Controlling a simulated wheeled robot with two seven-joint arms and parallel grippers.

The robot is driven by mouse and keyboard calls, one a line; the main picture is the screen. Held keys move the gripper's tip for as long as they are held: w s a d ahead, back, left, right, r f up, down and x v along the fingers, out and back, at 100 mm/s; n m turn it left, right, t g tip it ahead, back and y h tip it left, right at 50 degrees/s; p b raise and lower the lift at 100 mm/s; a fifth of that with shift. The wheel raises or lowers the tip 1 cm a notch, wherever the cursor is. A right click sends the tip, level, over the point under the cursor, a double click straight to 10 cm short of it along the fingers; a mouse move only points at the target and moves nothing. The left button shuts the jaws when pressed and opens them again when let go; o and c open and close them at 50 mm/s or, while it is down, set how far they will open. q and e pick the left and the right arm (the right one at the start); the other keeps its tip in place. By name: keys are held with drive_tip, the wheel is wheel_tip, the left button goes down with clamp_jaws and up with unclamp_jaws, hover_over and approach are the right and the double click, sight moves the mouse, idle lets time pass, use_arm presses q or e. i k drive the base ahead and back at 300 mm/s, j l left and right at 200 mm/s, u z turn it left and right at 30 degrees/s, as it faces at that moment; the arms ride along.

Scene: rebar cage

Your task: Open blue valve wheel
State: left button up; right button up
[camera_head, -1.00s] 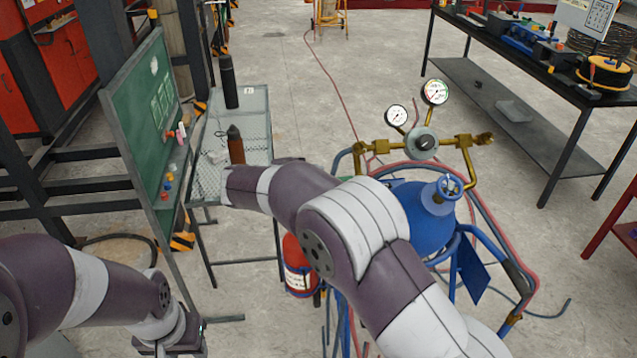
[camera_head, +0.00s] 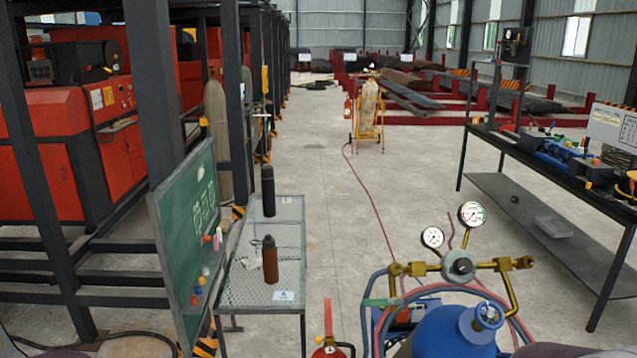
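The blue valve wheel (camera_head: 489,315) sits on top of the blue gas cylinder (camera_head: 450,335) at the bottom right of the head view. A brass regulator assembly (camera_head: 459,266) with two round white gauges (camera_head: 471,214) stands just behind the wheel. The lower part of the cylinder is cut off by the picture's edge. Neither of my grippers is in view. Only dark slivers, apparently my arms, show along the bottom edge, and no gripper is seen touching the wheel.
A mesh table (camera_head: 290,240) with a black bottle (camera_head: 268,190) and a brown bottle (camera_head: 270,260) stands left of the cylinder, beside a green board (camera_head: 188,235). Red hoses loop around the cylinder. A dark workbench (camera_head: 545,150) stands at the right.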

sight(488, 316)
drive_tip(key=i+l+z, duration=0.1)
drive_tip(key=z, duration=0.25)
drive_tip(key=i+l+z, duration=0.1)
drive_tip(key=z, duration=0.25)
drive_tip(key=i, duration=0.4)
